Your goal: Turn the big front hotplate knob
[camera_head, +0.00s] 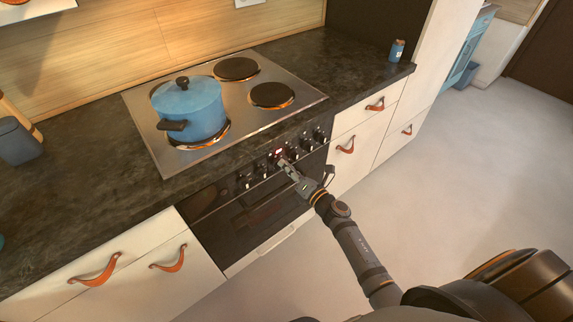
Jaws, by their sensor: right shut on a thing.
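The oven front (255,205) has a row of knobs along its top edge, below the cooktop (240,118). Knobs show left of my gripper (244,181) and right of it (319,136). My right gripper (282,162) reaches up from below and is shut on a knob near the middle of the row. Its fingers mostly hide that knob, so its angle cannot be read. A blue pot (190,108) with a dark lid knob covers the front left hotplate (200,139). The front right hotplate (272,95) and a rear hotplate (236,69) are bare. My left gripper is not in view.
The dark countertop (90,165) runs on both sides of the cooktop. A small blue container (397,50) stands at its right end and a blue-grey holder (17,140) at the left. White drawers with leather pulls (97,271) flank the oven. The floor at right is clear.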

